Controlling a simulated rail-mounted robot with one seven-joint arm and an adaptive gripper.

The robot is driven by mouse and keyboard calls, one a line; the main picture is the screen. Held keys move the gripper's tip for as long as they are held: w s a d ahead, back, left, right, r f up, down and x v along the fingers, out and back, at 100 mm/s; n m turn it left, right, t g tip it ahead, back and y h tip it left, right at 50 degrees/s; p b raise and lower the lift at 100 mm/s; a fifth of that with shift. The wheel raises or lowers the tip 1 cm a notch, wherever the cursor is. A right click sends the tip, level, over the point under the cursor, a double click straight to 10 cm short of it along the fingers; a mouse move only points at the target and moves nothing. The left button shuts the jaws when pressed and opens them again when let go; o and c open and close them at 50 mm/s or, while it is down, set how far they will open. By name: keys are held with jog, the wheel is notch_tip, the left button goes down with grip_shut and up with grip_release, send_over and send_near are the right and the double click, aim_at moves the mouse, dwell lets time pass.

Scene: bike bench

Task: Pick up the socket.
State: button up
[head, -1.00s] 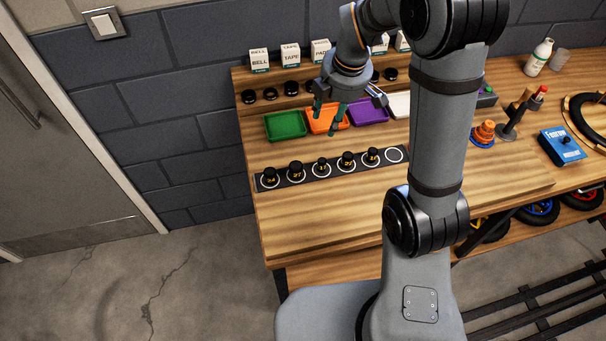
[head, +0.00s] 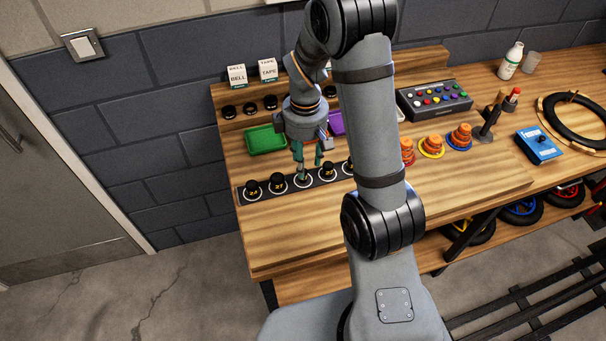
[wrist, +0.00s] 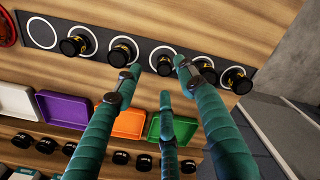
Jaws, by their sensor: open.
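Several black sockets with yellow numbers stand upright in white rings on a dark strip (head: 240,196) along the bench. The middle socket (wrist: 163,62) is between my fingertips in the wrist view; in the head view the fingers partly hide it. My gripper (head: 307,174) is open, pointing down over the strip with its fingers around this socket. In the wrist view my gripper (wrist: 157,75) has three green fingers spread apart; I cannot tell whether any touches the socket. Neighbouring sockets (head: 278,181) stand close on both sides. The picture does not settle which socket is meant.
Green (head: 265,140), orange (wrist: 130,124) and purple (wrist: 65,110) trays lie behind the strip. A shelf of black sockets (head: 249,108) stands behind them. Orange stepped cones (head: 432,147) stand right of my arm. The front bench top (head: 290,235) is clear.

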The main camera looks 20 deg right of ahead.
jog(key=f, duration=0.3)
jog(key=shift+s+a+f+p, duration=0.25)
jog(key=shift+a+f+p, duration=0.05)
jog(key=shift+f, duration=0.05)
jog(key=shift+w+f, duration=0.1)
jog(key=shift+f, duration=0.3)
jog(key=shift+c, duration=0.5)
grip_shut()
